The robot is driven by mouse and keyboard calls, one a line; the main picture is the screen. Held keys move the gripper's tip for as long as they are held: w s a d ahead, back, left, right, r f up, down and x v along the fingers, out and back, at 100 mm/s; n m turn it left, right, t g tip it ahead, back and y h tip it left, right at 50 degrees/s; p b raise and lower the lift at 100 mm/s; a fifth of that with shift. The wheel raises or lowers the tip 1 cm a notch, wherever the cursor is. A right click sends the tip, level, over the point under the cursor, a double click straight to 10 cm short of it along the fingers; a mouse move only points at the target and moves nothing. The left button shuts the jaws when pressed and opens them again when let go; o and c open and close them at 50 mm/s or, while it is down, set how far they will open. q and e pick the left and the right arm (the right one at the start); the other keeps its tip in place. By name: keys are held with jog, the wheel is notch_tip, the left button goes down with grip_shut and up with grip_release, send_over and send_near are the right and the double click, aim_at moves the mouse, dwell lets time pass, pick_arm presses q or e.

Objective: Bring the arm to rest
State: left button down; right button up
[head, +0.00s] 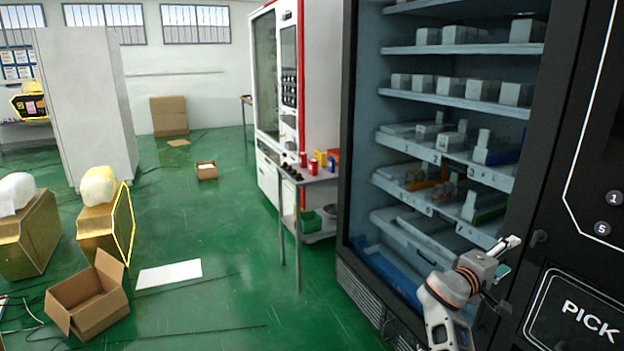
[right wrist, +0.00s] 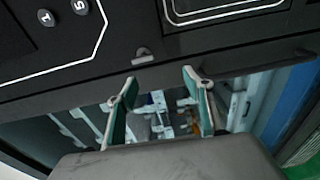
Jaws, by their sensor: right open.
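My right arm reaches up from the lower right in the head view. Its gripper (head: 507,258) is in front of the black vending machine (head: 571,160), near the lower shelves and the PICK panel. In the right wrist view the two fingers of my right gripper (right wrist: 160,100) stand apart with nothing between them. Beyond the fingers are the machine's black front frame and its shelf interior. I cannot tell whether the gripper touches the machine. My left gripper is not in view.
Shelves (head: 455,98) hold several grey boxes. A small table (head: 312,175) with cans stands left of the machine, before a red-and-white vending machine (head: 266,100). An open cardboard box (head: 88,300) and a white sheet (head: 169,274) lie on the green floor, which is mostly clear between them.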

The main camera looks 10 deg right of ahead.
jog(key=s+a+f+n+t+y, duration=0.1)
jog(key=s+a+f+t+y, duration=0.35)
jog(key=f, duration=0.75)
jog(key=s+a+f+n+t+y, duration=0.15)
jog(key=a+f+y, duration=0.35)
jog(key=a+f, duration=0.55)
jog(key=s+a+f+m+g+y, duration=0.1)
jog(key=s+a+f+y, duration=0.3)
jog(key=s+a, duration=0.6)
jog(key=s+a+f+m+g+y, duration=0.1)
jog(key=s+a+f+y, duration=0.4)
jog(key=s+a+f, duration=0.3)
jog(key=s+a, duration=0.1)
jog(key=s, duration=0.3)
jog(key=shift+s+a+m, duration=0.2)
jog(key=shift+a+m, duration=0.15)
jog(key=shift+a, duration=0.05)
